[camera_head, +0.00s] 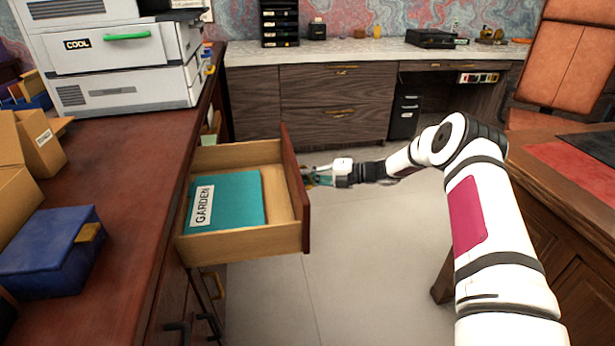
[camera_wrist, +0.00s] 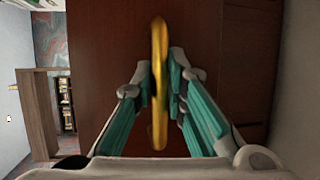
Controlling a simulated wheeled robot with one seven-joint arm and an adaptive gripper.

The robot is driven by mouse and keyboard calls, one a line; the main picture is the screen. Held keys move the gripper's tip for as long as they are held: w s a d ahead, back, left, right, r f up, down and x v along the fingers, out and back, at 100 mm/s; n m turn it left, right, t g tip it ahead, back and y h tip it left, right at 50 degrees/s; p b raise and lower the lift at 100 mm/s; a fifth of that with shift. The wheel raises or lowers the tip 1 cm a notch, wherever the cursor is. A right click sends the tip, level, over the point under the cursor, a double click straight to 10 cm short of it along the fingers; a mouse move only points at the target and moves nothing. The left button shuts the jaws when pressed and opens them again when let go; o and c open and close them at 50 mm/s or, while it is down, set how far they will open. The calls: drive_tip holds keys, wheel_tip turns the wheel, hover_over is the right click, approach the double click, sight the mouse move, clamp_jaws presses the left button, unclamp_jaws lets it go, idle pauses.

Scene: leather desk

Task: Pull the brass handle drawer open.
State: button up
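The drawer (camera_head: 245,243) stands pulled out from the dark wooden desk on the left, with a teal folder marked GARDEN (camera_head: 240,200) lying in it. The drawer's reddish-brown front faces right. My gripper (camera_head: 314,178) is at the outer side of that front, and the handle is mostly hidden there in the head view. In the wrist view the brass handle (camera_wrist: 159,35) stands upright in the picture between the teal-padded fingers of my gripper (camera_wrist: 163,80). The fingers close in on both sides of it, and they look shut on it.
A blue box (camera_head: 45,255) and cardboard boxes (camera_head: 40,140) are on the left desk top (camera_head: 130,150). A white printer (camera_head: 120,60) stands behind them. Another desk (camera_head: 570,180) is on the right. Bare floor (camera_head: 370,260) lies between the desks.

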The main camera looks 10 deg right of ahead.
drive_tip(key=shift+o, duration=1.2)
drive_tip(key=shift+d, duration=0.1)
drive_tip(key=v, duration=1.2)
